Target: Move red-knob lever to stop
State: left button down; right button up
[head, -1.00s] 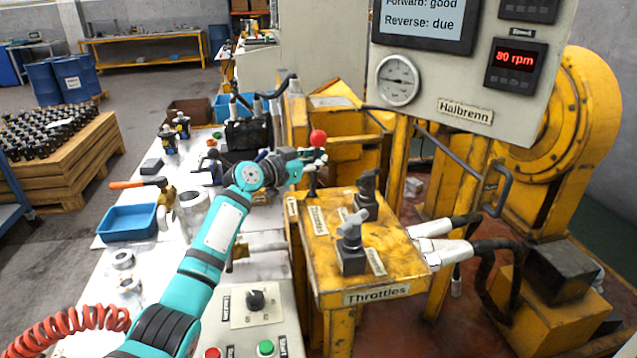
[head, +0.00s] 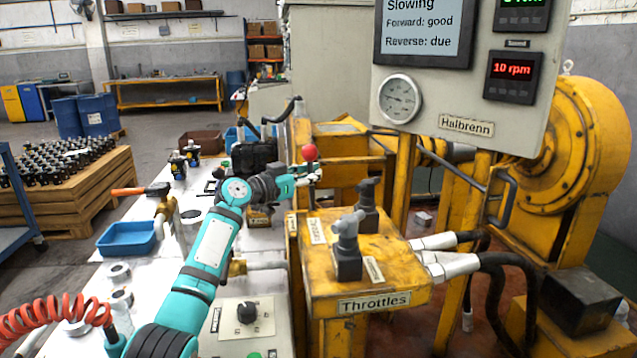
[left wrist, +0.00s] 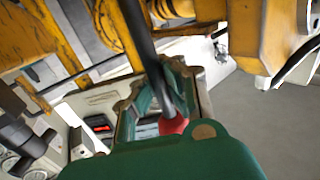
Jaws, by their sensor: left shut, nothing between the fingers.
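The red-knob lever has a red ball (head: 309,152) on a dark rod at the back left of the yellow throttle box (head: 385,262). In the left wrist view the red knob (left wrist: 173,126) and its dark rod show close up by the fingers. My left gripper (head: 309,172) is shut with nothing held, right beside the lever just below the knob. Whether it touches the rod is unclear. The lever's foot is partly hidden by my gripper and arm. My right gripper is out of view.
Two other grey-handled throttles (head: 347,240) stand on the box. The display (head: 513,76) reads 10 rpm and the screen (head: 424,30) says Slowing, Forward: good, Reverse: due. The gauge panel (head: 450,118) is above right. Hoses (head: 450,265) lie at right, a blue tray (head: 127,239) at left.

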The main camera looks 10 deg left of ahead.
pick_arm(q)
jog(key=shift+s+d+f, duration=0.1)
jog(key=shift+d+f, duration=0.05)
jog(key=shift+f, duration=0.25)
jog(key=c, duration=2.1)
grip_release()
jog(key=o, duration=0.8)
jog(key=shift+s+r, duration=0.1)
jog(key=shift+r, duration=0.2)
notch_tip(320, 180, up, 10)
